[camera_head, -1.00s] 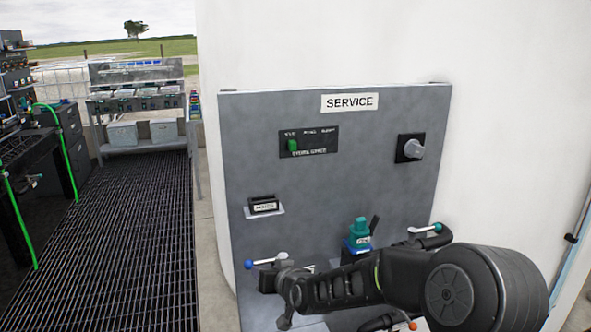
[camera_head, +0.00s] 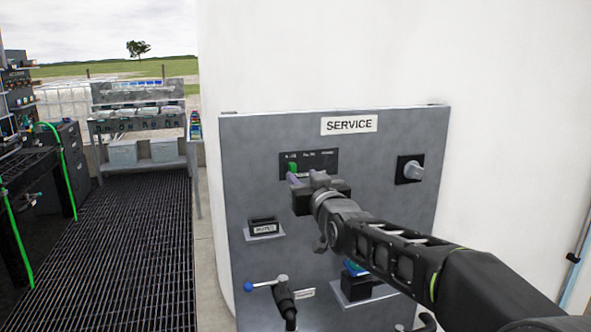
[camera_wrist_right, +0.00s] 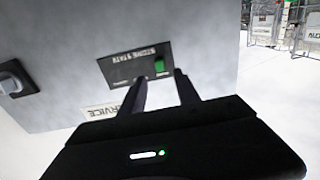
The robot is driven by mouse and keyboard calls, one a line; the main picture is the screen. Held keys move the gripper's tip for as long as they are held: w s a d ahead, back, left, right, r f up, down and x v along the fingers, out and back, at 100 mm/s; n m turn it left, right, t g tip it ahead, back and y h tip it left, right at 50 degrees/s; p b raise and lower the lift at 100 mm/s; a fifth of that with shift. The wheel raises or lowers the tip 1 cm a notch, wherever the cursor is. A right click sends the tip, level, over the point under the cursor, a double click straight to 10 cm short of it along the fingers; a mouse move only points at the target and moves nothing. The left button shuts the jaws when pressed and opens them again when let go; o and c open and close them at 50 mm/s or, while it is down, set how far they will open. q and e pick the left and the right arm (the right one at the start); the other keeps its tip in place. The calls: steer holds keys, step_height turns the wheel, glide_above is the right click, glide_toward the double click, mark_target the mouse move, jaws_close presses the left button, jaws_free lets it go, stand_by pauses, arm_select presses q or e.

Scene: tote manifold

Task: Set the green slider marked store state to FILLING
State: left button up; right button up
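The green slider (camera_head: 292,168) sits at the left end of its dark plate (camera_head: 324,158) on the grey SERVICE panel. The wrist view shows the panel upside down, with the slider (camera_wrist_right: 160,64) near the right end of the plate marked STORE STATE (camera_wrist_right: 120,69). The small position words are too blurred to read. My right gripper (camera_head: 304,177) is just in front of the plate and hides its lower part. In the wrist view its two fingers (camera_wrist_right: 158,76) are apart and empty, with the slider in line with the gap. I cannot tell whether they touch it. My left gripper is out of view.
A grey knob (camera_head: 413,171) is right of the plate. A small labelled holder (camera_head: 264,226) is below left. Valve handles, one with a blue ball (camera_head: 249,286), stick out lower down, partly behind my right arm. The panel's upper area is clear.

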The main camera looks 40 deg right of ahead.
mark_target(294, 169)
steer(key=p+x, duration=0.2)
steer(key=x, duration=0.3)
steer(key=shift+w+d, duration=0.25)
steer(key=shift+w, duration=0.4)
jaws_close()
stand_by(0.9)
